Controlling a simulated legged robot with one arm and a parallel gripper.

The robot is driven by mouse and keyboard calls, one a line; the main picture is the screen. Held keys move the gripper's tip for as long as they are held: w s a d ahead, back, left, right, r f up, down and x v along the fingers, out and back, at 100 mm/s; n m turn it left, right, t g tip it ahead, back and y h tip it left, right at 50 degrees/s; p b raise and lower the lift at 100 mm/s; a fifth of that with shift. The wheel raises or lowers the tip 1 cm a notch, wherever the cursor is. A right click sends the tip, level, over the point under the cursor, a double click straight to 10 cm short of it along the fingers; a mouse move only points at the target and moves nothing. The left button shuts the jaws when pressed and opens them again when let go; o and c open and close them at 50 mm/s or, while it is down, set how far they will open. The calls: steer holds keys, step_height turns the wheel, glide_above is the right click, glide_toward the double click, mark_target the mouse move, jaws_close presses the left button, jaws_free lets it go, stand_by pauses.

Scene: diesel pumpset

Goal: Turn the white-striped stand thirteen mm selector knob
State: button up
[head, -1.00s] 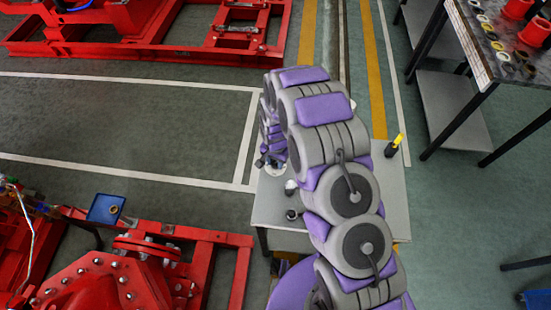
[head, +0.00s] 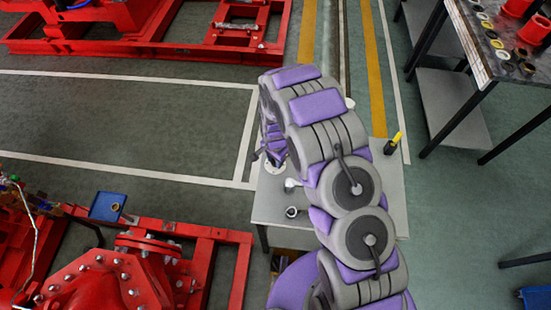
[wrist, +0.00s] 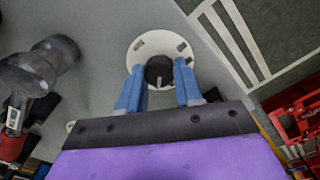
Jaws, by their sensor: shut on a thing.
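The selector knob (wrist: 159,72) is dark and round with a white stripe, seen from above in the wrist view. It sits on a round white plate with dark slots (wrist: 145,47) on the grey table. My gripper (wrist: 158,67) has its blue fingers on either side of the knob, shut on it. In the head view the white plate (head: 275,168) shows in part at the left side of the table (head: 262,205). There my arm hides most of the knob and the fingertips.
A dark grey rounded object (wrist: 40,66) stands left of the plate in the wrist view. A yellow-and-black item (head: 394,143) stands at the table's right. A white-rimmed dark piece (head: 292,212) is near its front left. Red pump machinery (head: 120,270) lies to the left.

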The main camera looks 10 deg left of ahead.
mark_target(274, 161)
steer(key=o, duration=1)
steer(key=shift+a, duration=0.2)
steer(key=shift+o, duration=0.2)
steer(key=shift+d, duration=0.1)
steer(key=shift+r, duration=0.2)
step_height(274, 161, up, 17)
steer(key=p, duration=0.1)
steer(key=shift+p, duration=0.3)
steer(key=shift+w, duration=0.1)
